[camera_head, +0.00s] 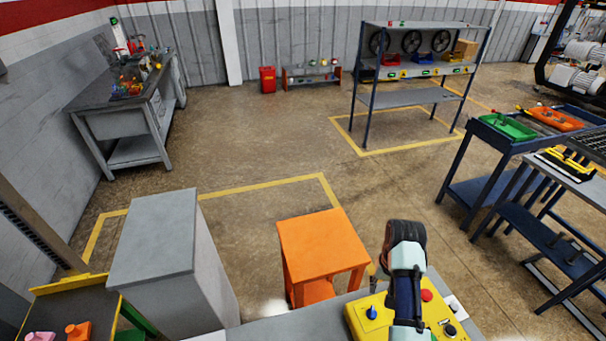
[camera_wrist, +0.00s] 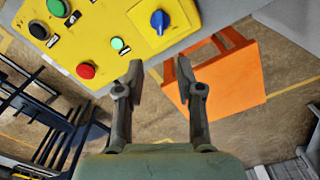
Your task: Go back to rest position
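My gripper (camera_wrist: 160,85) is open and empty in the wrist view, its two fingers apart. It hangs near a yellow control panel (camera_wrist: 115,25) with a blue knob (camera_wrist: 159,20), a red button (camera_wrist: 86,71) and green and black buttons. In the head view my arm stands in front of the yellow panel (camera_head: 358,318), hiding its middle. The blue knob (camera_head: 371,313) and red button (camera_head: 426,295) show on either side of the arm. The fingers are hidden in the head view.
An orange table (camera_head: 320,243) stands just beyond the panel, and a grey cabinet (camera_head: 160,240) to its left. Blue workbenches with green (camera_head: 508,126) and orange trays (camera_head: 555,118) stand at the right. A shelf rack (camera_head: 415,97) is at the back. The middle floor is clear.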

